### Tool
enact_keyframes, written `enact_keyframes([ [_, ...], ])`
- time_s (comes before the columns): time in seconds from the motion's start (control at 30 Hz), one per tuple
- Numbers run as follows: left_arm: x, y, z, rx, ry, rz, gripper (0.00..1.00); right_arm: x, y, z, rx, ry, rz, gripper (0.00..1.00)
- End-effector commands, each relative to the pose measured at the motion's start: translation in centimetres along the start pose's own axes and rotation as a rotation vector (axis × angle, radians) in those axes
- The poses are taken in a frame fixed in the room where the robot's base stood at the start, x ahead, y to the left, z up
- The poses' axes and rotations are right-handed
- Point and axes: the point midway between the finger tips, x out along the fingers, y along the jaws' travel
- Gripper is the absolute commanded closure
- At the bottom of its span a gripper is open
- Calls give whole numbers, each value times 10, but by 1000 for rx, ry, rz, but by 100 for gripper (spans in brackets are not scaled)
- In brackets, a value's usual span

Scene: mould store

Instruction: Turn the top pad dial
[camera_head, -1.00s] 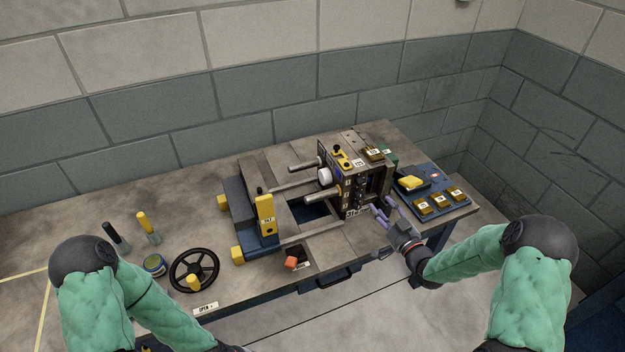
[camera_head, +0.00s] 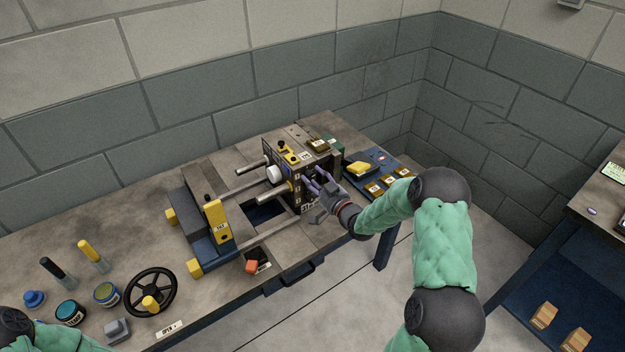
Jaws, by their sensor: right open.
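The mould block (camera_head: 307,178) stands upright at the right end of the machine on the bench, with small labels and parts on its faces. The fingers of my right gripper (camera_head: 318,186) are open, purple-grey, and right at the block's front face, overlapping it in the picture. I cannot tell whether they touch it. They and the wrist hide part of that face. The top pad dial cannot be told apart from the small parts there. My left gripper is out of view; only part of my left arm shows at the lower left.
A blue tray (camera_head: 366,178) with several brass blocks lies right of the mould block. A black handwheel (camera_head: 151,292), jars and yellow- and black-handled tools stand at the left. Another table (camera_head: 600,195) is at the far right.

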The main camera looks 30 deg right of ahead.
Motion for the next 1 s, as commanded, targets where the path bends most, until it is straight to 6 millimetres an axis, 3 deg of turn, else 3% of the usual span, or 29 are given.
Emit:
enact_keyframes([
  [0.43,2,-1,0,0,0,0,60,11,0,-1,0,1,0,51],
  [0.47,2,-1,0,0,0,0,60,11,0,-1,0,1,0,56],
  [0.6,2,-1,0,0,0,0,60,11,0,-1,0,1,0,96],
  [0.63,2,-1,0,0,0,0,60,11,0,-1,0,1,0,100],
  [1.0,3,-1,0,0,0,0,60,11,0,-1,93,2,0,100],
])
